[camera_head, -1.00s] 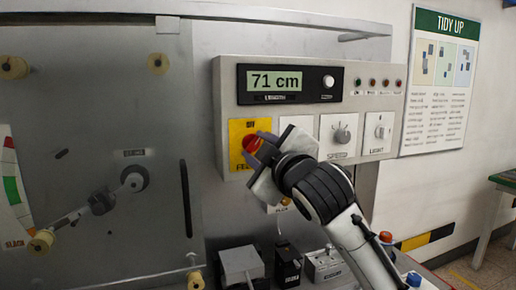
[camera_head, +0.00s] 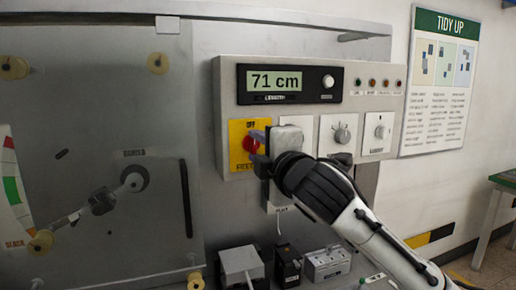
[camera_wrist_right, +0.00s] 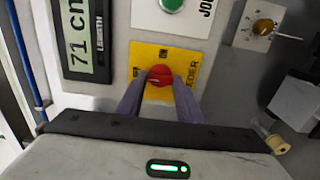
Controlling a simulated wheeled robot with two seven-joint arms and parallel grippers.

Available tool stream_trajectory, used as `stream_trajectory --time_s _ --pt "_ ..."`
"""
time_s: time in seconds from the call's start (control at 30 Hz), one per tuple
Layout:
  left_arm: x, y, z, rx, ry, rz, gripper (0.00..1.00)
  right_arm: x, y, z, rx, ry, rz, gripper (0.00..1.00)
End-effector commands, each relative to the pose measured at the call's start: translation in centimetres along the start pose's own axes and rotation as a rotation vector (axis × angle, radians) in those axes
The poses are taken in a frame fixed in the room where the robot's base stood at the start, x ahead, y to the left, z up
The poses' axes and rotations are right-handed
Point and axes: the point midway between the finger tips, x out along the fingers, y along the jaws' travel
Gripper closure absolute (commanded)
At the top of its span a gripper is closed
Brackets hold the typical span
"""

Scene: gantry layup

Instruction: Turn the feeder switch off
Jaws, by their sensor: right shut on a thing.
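The feeder switch is a red knob (camera_head: 250,144) on a yellow plate (camera_head: 237,165) at the left of the control panel. The word OFF is printed above the knob. My right gripper (camera_head: 259,147) reaches the knob from the right. In the right wrist view, my right gripper (camera_wrist_right: 159,84) has one finger on each side of the red knob (camera_wrist_right: 159,75) and is shut on it. The knob's pointer direction is too small to tell. My left gripper is out of view.
The panel (camera_head: 228,80) has a 71 cm display (camera_head: 274,83), small lamps, and white-plated speed (camera_head: 341,134) and light (camera_head: 379,131) knobs close to the right. A green button (camera_wrist_right: 171,5) shows in the right wrist view. Small boxes (camera_head: 240,264) stand below.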

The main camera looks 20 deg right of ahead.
Motion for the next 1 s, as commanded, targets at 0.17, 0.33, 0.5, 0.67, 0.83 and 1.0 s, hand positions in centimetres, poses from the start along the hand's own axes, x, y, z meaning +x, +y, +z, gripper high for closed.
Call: stream_trajectory --time_s 0.17,0.33,0.5,0.67,0.83,1.0 --pt "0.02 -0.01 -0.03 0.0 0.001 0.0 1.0 -0.01 -0.08 -0.06 -0.018 0.001 -0.001 0.9" --pt "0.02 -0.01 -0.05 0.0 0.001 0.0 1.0 -0.01 -0.08 -0.07 -0.02 0.001 -0.001 0.9" --pt "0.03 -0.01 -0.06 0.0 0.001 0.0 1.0 -0.01 -0.09 -0.07 -0.02 0.001 -0.002 0.9" --pt "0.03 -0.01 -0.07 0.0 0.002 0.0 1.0 -0.01 -0.07 -0.06 -0.018 0.001 -0.001 0.48" --pt "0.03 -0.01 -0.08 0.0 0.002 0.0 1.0 -0.01 -0.04 -0.04 -0.017 0.001 -0.001 0.48" --pt "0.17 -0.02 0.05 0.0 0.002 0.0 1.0 -0.64 -0.07 -0.06 -0.017 0.002 0.001 0.48"
